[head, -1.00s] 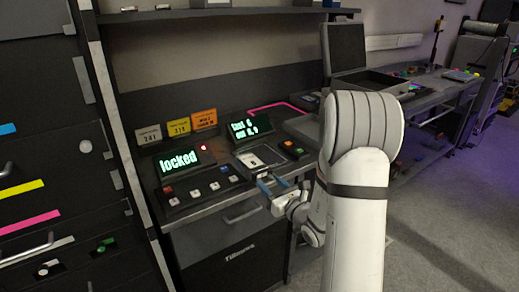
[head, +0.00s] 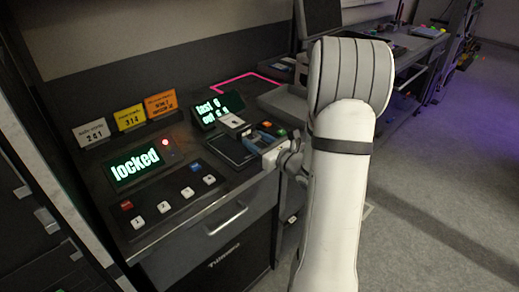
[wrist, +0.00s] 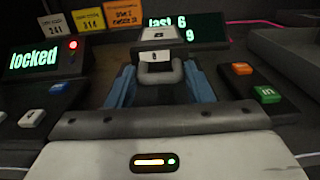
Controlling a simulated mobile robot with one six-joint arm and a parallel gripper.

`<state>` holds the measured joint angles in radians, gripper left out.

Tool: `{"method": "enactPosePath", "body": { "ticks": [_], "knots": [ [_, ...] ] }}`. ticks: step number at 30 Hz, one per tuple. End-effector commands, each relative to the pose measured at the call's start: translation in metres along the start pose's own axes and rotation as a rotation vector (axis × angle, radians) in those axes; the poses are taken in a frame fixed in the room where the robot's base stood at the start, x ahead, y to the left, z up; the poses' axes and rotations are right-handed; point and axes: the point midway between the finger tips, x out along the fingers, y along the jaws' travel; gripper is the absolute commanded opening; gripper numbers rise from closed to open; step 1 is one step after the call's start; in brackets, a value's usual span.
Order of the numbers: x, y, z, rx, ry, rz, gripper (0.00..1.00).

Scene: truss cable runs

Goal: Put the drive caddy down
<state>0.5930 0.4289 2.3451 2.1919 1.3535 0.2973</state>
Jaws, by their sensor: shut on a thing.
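The drive caddy shows in the wrist view as a grey body with a white label and a grey loop handle (wrist: 157,75). In the head view its pale top (head: 232,121) stands in front of the lower edge of the "last 6" display (head: 217,106). My gripper (head: 257,142) is shut on the caddy. Its blue fingers (wrist: 160,86) lie either side of the handle in the wrist view. The caddy appears above the dark bay (head: 229,151) in the console; its underside is hidden, so I cannot tell the exact gap.
A pink outline (head: 247,78) marks the bench behind the display. A "locked" display (head: 136,167) and several buttons stand left of the bay. Orange (wrist: 242,69) and green (wrist: 267,94) buttons lie to its right. A grey tray (head: 284,103) stands further right.

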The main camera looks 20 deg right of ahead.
Motion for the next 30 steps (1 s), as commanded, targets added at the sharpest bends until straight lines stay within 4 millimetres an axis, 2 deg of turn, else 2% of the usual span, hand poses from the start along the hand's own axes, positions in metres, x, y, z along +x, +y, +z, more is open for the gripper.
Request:
{"method": "enactPosePath", "body": {
  "ticks": [5,12,23,24,30],
  "knots": [
    [0.004,0.005,-0.013,0.000,-0.002,0.012,0.10],
    [0.006,0.008,-0.044,0.001,-0.002,0.019,0.10],
    [0.007,0.009,-0.048,-0.002,-0.004,0.022,0.10],
    [0.007,0.009,-0.048,-0.001,-0.002,0.022,0.49],
    [0.007,0.010,-0.047,-0.001,-0.002,0.023,0.65]
  ]
}}
